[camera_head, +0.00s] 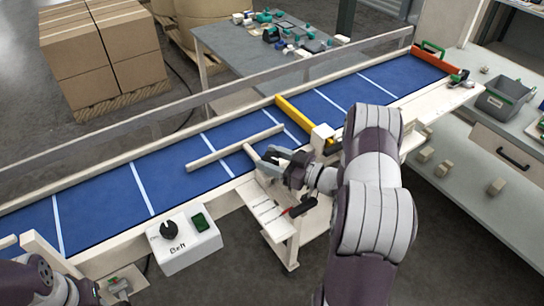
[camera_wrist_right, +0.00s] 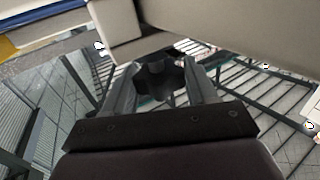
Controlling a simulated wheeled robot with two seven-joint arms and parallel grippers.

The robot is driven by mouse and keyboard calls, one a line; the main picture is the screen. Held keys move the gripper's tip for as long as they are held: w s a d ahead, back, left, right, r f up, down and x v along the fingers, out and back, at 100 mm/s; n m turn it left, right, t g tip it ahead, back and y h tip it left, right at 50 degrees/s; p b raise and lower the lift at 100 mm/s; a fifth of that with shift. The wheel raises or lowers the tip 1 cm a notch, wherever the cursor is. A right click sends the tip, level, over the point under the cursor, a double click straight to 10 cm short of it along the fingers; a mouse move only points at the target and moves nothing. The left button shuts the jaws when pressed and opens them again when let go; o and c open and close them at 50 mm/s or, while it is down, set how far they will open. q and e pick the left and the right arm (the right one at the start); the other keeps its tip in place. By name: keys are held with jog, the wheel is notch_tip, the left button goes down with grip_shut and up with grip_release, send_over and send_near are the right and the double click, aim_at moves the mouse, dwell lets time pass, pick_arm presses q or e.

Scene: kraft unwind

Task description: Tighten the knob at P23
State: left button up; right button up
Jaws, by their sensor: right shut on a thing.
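A dark lobed knob (camera_wrist_right: 160,78) sits between the two fingers of my right gripper (camera_wrist_right: 165,85) in the right wrist view, and the gripper is shut on it. In the head view my right gripper (camera_head: 268,160) is at the near side rail of the blue conveyor, by the end of a cream guide bar (camera_head: 235,148). No P23 mark is readable. Part of my left arm (camera_head: 40,284) shows at the lower left, and its finger state is unclear.
A white box marked "Belt" (camera_head: 184,240) with a black dial and green button is on the near side. A yellow bar (camera_head: 302,117) crosses the blue belt (camera_head: 105,205). A small shelf (camera_head: 265,211) with a red-and-black tool hangs below my right gripper. A grey bin (camera_head: 500,100) stands at right.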

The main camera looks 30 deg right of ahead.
jog(key=shift+w+d+r+m+t+h, duration=0.15)
jog(key=shift+r+m+t+h, duration=0.15)
jog(key=shift+t+h, duration=0.15)
jog(key=o, duration=0.9)
jog(key=shift+f, duration=0.1)
jog(key=shift+s+f, duration=0.1)
jog(key=shift+s, duration=0.2)
jog(key=b+v, duration=0.4)
jog(key=v, duration=0.8)
jog(key=shift+s+r, duration=0.15)
jog(key=shift+r, duration=0.05)
jog(key=shift+o, duration=0.3)
